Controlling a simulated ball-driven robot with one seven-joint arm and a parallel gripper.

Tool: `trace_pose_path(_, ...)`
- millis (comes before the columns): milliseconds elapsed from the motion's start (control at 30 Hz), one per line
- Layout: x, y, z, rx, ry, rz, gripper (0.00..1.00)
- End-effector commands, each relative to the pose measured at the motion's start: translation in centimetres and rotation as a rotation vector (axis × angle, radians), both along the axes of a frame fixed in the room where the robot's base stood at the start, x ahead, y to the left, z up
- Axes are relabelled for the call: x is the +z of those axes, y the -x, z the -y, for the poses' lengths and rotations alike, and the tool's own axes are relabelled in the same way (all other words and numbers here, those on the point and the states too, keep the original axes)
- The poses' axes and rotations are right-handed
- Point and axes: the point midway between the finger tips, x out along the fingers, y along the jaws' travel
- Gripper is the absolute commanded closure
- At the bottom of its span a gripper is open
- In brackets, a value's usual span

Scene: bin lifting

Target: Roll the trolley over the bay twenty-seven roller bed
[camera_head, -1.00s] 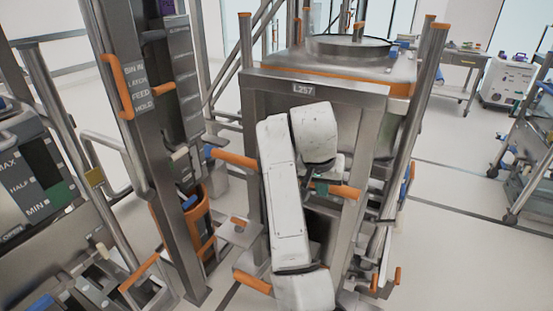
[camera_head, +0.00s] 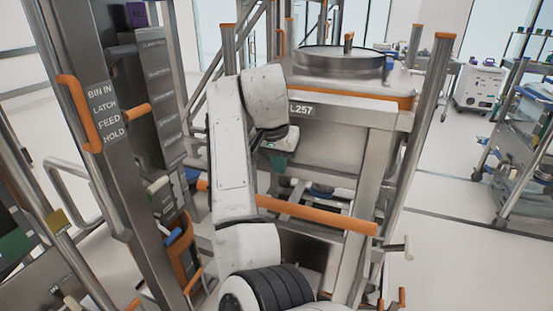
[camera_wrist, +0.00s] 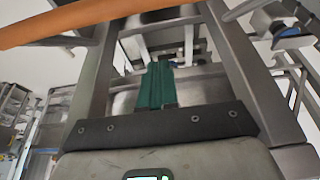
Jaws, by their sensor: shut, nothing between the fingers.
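The steel trolley or frame labelled L257 (camera_head: 385,150) stands ahead, carrying a bin with a round lid (camera_head: 340,60). An orange push bar (camera_head: 315,214) crosses its near side. An orange bar also runs across the top left of the wrist view (camera_wrist: 80,22). My gripper (camera_head: 275,162) has green fingers and is in front of the frame, left of centre and above the bar in the picture. In the wrist view its fingers (camera_wrist: 160,88) are together and empty, pointing between two steel uprights. I cannot make out a roller bed marked twenty-seven.
A steel post with a label panel (camera_head: 107,112) reading BIN IN, LATCH, FEED, HOLD and an orange handle (camera_head: 78,112) stands close on the left. A white wheeled unit (camera_head: 480,88) and a shelf cart (camera_head: 520,150) are at right. The floor (camera_head: 450,215) between is clear.

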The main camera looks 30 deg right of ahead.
Motion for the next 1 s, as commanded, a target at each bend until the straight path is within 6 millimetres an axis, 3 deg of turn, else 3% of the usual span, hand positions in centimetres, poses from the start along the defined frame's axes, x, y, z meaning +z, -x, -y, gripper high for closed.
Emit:
trace_pose_path(300, -5.9, -1.2, 1.8, -0.002, -0.001, -0.002, 1.00)
trace_pose_path(533, -6.1, 0.7, -0.9, 0.000, -0.001, 0.001, 1.00)
trace_pose_path(1000, -6.3, 1.2, -1.5, -0.001, 0.001, 0.001, 1.00)
